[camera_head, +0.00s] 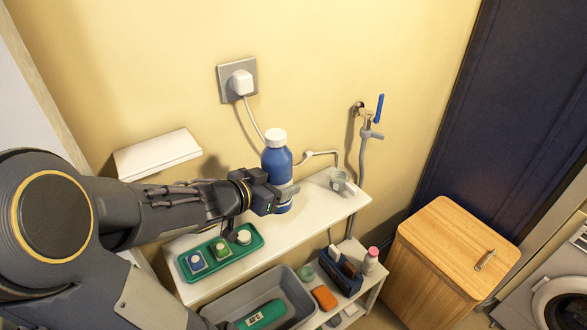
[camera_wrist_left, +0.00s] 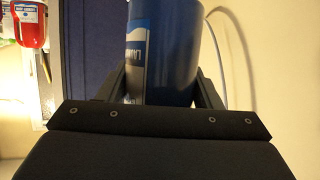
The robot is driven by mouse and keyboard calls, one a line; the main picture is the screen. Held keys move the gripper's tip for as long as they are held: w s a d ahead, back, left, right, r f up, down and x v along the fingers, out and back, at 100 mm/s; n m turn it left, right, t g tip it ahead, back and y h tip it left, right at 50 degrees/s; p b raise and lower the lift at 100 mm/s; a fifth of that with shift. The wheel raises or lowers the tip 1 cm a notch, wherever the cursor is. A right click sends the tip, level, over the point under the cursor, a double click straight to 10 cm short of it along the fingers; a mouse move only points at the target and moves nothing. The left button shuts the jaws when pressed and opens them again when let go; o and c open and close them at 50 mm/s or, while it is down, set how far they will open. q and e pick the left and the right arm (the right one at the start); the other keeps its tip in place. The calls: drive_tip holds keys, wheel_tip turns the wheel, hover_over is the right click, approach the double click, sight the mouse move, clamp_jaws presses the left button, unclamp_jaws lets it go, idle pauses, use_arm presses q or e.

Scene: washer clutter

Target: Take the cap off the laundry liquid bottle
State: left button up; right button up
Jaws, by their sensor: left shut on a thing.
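The laundry liquid bottle (camera_head: 277,160) is blue with a white cap (camera_head: 275,136) on top. It stands upright on the white shelf near the wall. My left gripper (camera_head: 281,195) is shut around the lower body of the bottle. In the left wrist view the blue bottle (camera_wrist_left: 172,50) sits between the two fingers (camera_wrist_left: 160,88), with part of its label showing; its cap is out of that view. My right gripper does not show.
On the white shelf (camera_head: 293,232) are a green tray (camera_head: 243,252) with several small items and a small grey cup (camera_head: 338,178). Below are a grey bin (camera_head: 285,285) and a blue caddy (camera_head: 340,276). A wooden hamper (camera_head: 452,247) stands right. A tap (camera_head: 368,118) is on the wall.

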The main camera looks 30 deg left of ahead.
use_arm(q)
drive_tip(key=shift+v, duration=1.5)
drive_tip(key=shift+d, duration=0.15)
drive_tip(key=o, duration=0.8)
drive_tip(key=c, duration=1)
